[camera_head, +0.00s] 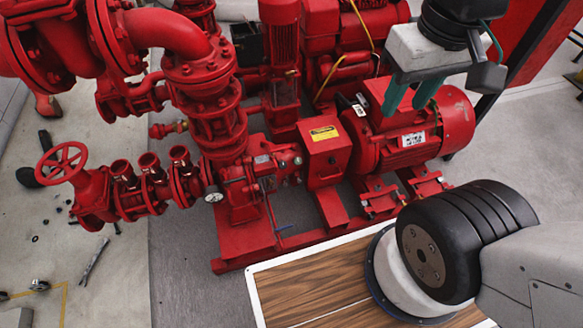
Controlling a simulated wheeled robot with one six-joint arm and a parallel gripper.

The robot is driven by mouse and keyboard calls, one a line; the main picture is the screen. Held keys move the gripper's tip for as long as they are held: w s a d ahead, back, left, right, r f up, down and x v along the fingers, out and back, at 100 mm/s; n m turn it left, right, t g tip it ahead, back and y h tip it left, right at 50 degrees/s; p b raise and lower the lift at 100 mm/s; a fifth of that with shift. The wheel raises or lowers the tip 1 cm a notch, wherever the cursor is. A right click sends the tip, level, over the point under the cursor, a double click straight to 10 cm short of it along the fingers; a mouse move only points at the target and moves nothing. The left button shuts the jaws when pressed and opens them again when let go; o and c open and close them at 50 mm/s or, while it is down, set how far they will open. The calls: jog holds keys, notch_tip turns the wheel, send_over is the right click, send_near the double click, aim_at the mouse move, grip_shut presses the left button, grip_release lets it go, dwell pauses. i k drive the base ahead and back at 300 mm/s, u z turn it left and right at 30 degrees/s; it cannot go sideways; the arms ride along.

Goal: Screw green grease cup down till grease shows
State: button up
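My gripper (409,100) is at the upper right, pointing down, with two teal fingers below a pale grey body. The fingers are apart, with nothing visible between them. They overlap the red motor (440,120) in the picture; I cannot tell the gap between them. The red pump (240,190) stands left of the motor, with a red guard box (325,150) bearing a yellow label between them. I cannot make out a green grease cup or any grease; the cup may be hidden or too small to see.
A red handwheel (62,163) and valve are at the left. A pressure gauge (213,194) sits by the pump. Red pipes and upright pumps fill the back. A loose tool (95,260) and small parts lie on the left floor. The floor right of the motor is largely clear.

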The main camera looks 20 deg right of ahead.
aim_at(297, 160)
jog(key=z, duration=0.05)
jog(key=k, duration=1.1)
jog(key=u, duration=1.15)
jog(key=i, duration=1.45)
jog(key=z, duration=0.65)
